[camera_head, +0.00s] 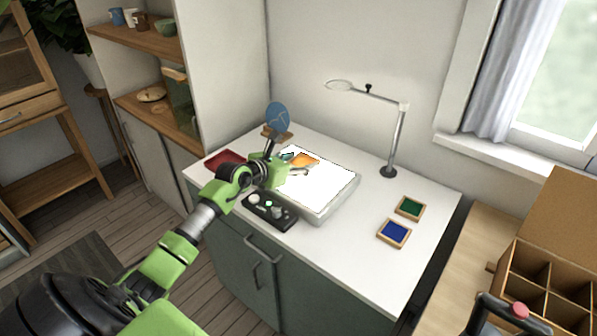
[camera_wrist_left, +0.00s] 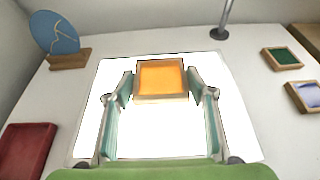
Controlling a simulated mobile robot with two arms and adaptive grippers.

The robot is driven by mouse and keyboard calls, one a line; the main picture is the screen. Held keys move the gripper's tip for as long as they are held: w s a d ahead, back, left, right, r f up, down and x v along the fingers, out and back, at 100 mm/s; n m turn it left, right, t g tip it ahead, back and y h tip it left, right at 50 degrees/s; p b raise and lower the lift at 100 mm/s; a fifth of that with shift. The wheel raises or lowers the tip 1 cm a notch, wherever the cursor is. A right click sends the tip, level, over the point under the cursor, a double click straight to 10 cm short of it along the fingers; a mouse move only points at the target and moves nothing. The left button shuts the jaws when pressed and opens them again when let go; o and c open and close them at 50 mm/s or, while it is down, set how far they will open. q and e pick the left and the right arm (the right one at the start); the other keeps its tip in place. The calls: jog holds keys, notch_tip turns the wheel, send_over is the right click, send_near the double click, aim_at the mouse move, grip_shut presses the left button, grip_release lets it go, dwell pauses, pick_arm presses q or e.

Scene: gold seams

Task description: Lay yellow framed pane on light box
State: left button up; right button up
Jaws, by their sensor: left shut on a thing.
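The yellow framed pane (camera_head: 305,159) is an orange-yellow square in a wooden frame. In the left wrist view the pane (camera_wrist_left: 160,77) sits between the two fingers of my left gripper (camera_wrist_left: 161,88), which is shut on its sides. In the head view my left gripper (camera_head: 292,166) is over the back left part of the glowing white light box (camera_head: 322,188). The light box also fills the middle of the left wrist view (camera_wrist_left: 158,143), behind the pane. I cannot tell whether the pane touches its surface. My right gripper is not in view.
Green (camera_head: 410,208) and blue (camera_head: 394,233) framed panes lie right of the light box. A lamp stand (camera_head: 393,140) rises behind. A blue disc on a wooden stand (camera_head: 277,117), a red item (camera_head: 223,160) and a black control strip (camera_head: 270,211) are nearby.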

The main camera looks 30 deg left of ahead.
aim_at(298, 178)
pick_arm(q)
jog(key=shift+w+a+f, duration=0.25)
jog(key=shift+w+f, duration=0.05)
jog(key=shift+f, duration=1.7)
jog(key=shift+f, duration=0.1)
jog(key=o, duration=1.2)
jog(key=shift+f, duration=0.1)
jog(key=shift+c, duration=0.2)
jog(key=shift+s+r, duration=0.1)
jog(key=shift+r, duration=0.15)
jog(key=v, duration=1.1)
jog(key=shift+s+r, duration=0.1)
jog(key=shift+s, duration=0.3)
